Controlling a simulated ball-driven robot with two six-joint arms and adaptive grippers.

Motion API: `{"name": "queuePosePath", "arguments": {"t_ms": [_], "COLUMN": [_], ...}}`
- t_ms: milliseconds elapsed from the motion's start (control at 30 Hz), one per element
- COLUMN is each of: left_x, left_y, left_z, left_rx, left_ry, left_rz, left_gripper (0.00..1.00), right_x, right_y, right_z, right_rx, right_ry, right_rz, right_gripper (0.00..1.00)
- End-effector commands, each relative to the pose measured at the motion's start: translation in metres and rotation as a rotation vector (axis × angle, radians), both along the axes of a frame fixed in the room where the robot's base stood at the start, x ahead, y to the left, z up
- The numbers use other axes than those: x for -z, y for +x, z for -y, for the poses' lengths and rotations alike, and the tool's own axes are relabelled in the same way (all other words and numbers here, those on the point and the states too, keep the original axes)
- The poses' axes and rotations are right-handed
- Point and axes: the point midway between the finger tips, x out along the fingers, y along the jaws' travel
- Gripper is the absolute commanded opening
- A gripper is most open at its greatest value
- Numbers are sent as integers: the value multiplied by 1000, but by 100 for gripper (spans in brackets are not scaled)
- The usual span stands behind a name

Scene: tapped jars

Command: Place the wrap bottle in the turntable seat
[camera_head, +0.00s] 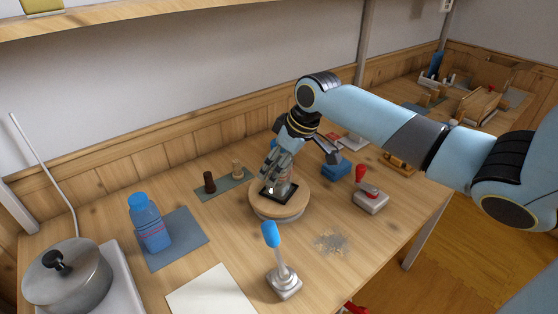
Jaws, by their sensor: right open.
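A blue bottle (150,224) with a bright blue cap and thin red bands stands upright on a blue-grey mat (190,229) at the left. The round wooden turntable (279,209) is near the middle of the table, with a dark square seat on top. My right gripper (273,180) reaches down over the seat from behind, its jaws open. A small pale, shiny shape shows by the fingers at the seat; I cannot tell whether it is an object or part of the gripper. The gripper hides part of the seat. My left gripper is not in view.
A steel pot (69,275) stands at the front left. A blue-topped lever (280,262) stands in front of the turntable, a red-handled device (369,194) to its right. Two small pegs on a dark mat (232,187) lie behind left. A pale sheet (212,294) lies in front.

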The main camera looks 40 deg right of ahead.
Motion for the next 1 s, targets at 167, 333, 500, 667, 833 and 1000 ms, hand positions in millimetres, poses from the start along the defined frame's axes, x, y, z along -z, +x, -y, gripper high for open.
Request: {"name": "queuePosePath", "arguments": {"t_ms": [167,333,500,667,833,1000], "left_x": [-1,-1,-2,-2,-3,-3], "left_y": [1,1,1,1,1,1], "left_z": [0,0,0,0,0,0], "left_rx": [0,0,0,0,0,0], "left_ry": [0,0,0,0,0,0], "left_rz": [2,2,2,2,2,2], "left_gripper": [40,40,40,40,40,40], "right_x": [-2,-21,-57,-88,-108,-114], "right_y": [0,-7,-21,-34,-42,-44], "right_z": [0,3,8,11,13,12], "right_rx": [0,-1,-3,-3,-1,0], "right_ry": [-1,-4,-7,-6,-3,0], "right_rz": [1,2,3,2,1,0], "right_gripper": [76,76,76,76,76,76]}}
